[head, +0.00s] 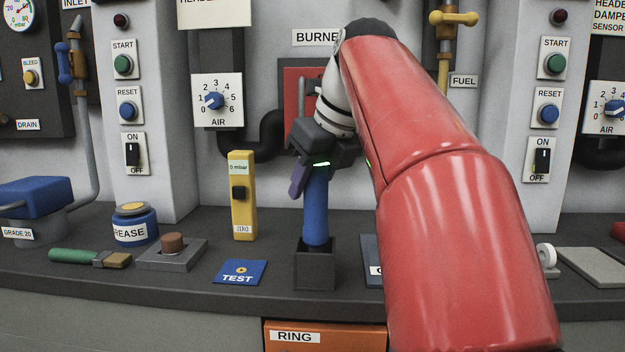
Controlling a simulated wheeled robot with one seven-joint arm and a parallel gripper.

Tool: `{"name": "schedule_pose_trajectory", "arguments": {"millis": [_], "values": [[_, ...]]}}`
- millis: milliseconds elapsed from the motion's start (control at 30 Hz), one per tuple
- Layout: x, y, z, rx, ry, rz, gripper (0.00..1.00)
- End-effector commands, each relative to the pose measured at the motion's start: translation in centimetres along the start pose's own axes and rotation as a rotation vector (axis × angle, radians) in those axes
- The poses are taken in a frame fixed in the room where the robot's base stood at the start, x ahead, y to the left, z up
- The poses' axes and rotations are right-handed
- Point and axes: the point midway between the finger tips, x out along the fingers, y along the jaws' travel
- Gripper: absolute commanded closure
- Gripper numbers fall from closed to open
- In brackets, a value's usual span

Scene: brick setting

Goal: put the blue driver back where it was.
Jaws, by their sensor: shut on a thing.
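The blue driver (315,212) stands nearly upright. Its lower end is at the mouth of a dark square holder (315,268) on the bench; I cannot tell how deep it reaches inside. My gripper (318,172) is shut on the upper part of the driver and points down from above. The top of the driver is hidden by the gripper.
My red arm covers the right middle of the bench (190,272). Left of the holder are a blue TEST card (240,272), a yellow meter (241,200), a grease tin (134,224) and a green-handled brush (88,257). A panel with dials and pipes stands behind.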

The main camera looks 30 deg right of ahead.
Motion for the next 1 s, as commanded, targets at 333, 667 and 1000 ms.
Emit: {"name": "schedule_pose_trajectory", "arguments": {"millis": [333, 667, 1000], "values": [[0.2, 0.0, -0.1, 0.000, 0.000, 0.000, 0.43], [-0.5, -0.1, 0.0, 0.001, -0.001, -0.002, 0.43], [-5.7, 0.2, 0.4, 0.003, -0.001, -0.002, 0.43]]}}
